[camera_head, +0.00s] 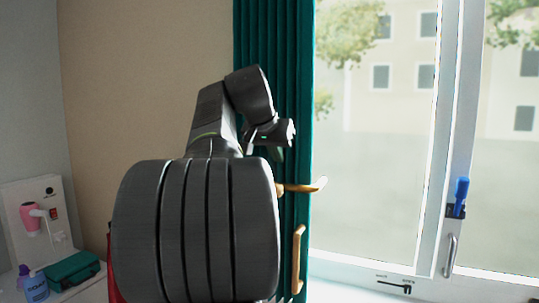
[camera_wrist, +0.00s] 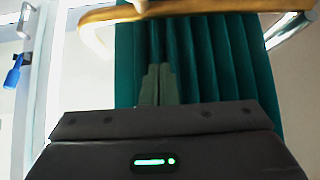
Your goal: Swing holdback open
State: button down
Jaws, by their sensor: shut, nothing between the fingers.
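The holdback (camera_head: 305,187) is a brass-coloured arm with a pale, upturned tip. It sticks out to the right across the teal curtain (camera_head: 303,100) in the head view. In the wrist view a brass-coloured curved bar, likely the holdback (camera_wrist: 190,10), crosses the top, with its bent end at the left. My gripper (camera_wrist: 157,85) has its two grey-green fingers together, with nothing between them, pointing at the curtain (camera_wrist: 215,65) below that bar in the picture. In the head view my arm hides most of the gripper and the holdback's left end.
A vertical brass-coloured bar (camera_head: 298,258) stands below the holdback. The window (camera_head: 385,150) is at the right, with a metal handle (camera_head: 450,256) and a blue object (camera_head: 461,192) on its frame.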

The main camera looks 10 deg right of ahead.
jog(key=p+x, duration=0.1)
jog(key=x, duration=0.7)
jog(key=s+a, duration=0.2)
jog(key=s, duration=0.1)
jog(key=shift+s+a+f+p, duration=0.2)
jog(key=shift+s+f+p, duration=0.05)
jog(key=shift+p, duration=0.05)
